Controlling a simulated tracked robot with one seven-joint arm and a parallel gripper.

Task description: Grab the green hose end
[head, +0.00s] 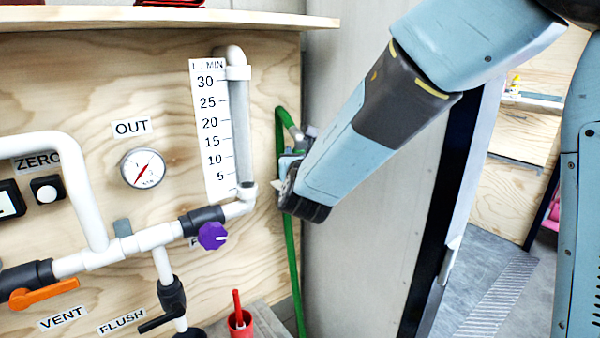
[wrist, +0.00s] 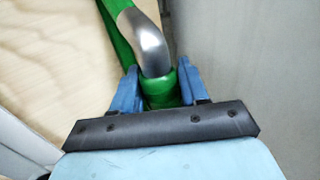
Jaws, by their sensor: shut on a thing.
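The green hose (head: 290,260) hangs along the right edge of the plywood panel and bends over at its top. Its end has a silver curved metal pipe, seen in the wrist view (wrist: 147,45), leading into a green collar (wrist: 160,88). My gripper (wrist: 158,88) is shut on the green hose end, with one blue finger on each side of the collar. In the head view my gripper (head: 290,165) is at the panel's right edge, and my wrist hides most of the hose end.
The plywood panel (head: 80,95) carries white pipes, a flow tube (head: 240,130), a round gauge (head: 143,168), a purple knob (head: 212,236) and an orange lever (head: 45,292). A red cup (head: 240,325) stands below. A grey wall (head: 360,240) is close on the right.

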